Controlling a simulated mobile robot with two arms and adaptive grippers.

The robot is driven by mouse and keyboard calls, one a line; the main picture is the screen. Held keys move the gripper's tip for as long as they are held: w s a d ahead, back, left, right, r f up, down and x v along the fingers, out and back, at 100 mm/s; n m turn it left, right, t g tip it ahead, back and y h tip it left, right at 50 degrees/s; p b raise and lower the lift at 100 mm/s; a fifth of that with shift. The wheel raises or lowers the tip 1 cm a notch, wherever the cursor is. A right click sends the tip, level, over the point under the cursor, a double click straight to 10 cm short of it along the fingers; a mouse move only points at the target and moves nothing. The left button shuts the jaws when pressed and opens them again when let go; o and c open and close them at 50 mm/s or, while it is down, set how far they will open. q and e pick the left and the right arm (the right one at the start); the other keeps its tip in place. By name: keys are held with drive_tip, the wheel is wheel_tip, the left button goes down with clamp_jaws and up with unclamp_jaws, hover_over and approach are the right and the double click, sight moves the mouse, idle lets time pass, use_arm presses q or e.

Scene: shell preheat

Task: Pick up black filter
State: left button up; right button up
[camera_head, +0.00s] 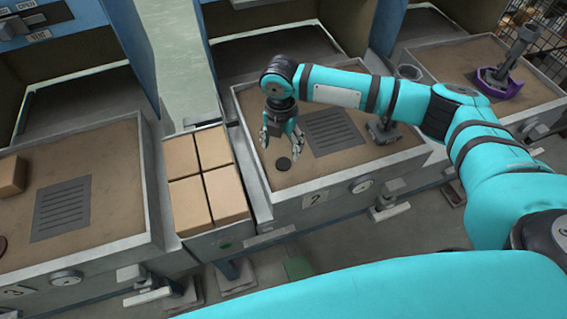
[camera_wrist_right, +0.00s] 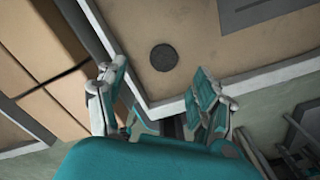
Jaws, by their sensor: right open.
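The black filter (camera_head: 284,164) is a small dark disc lying flat on the sandy-coloured surface of the station marked 2 (camera_head: 240,95). In the right wrist view the filter (camera_wrist_right: 164,57) lies beyond the fingers, a little above the gap between them. My right gripper (camera_head: 284,148) hangs above that surface, close to the filter in the head view. Its fingers (camera_wrist_right: 165,105) are spread, with nothing between them. Some height appears to separate the fingers from the filter. My left gripper is not in view.
A slotted dark plate (camera_head: 334,132) lies right of the filter. A tray of several tan blocks (camera_head: 208,180) stands left of this station. A grey fixture (camera_head: 382,130) stands at the station's right, and a purple-based tool (camera_head: 500,82) sits farther right. Raised rims edge the stations.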

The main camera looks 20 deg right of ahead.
sight(283, 163)
drive_tip(key=shift+s+d+f+p, duration=0.1)
drive_tip(key=shift+s+f+p, duration=0.05)
drive_tip(key=shift+f, duration=1.6)
drive_tip(key=shift+s+d+f+p, duration=0.1)
drive_tip(key=shift+f+p, duration=0.05)
drive_tip(key=shift+f, duration=1.55)
drive_tip(key=c, duration=0.9)
drive_tip(key=shift+r, duration=0.1)
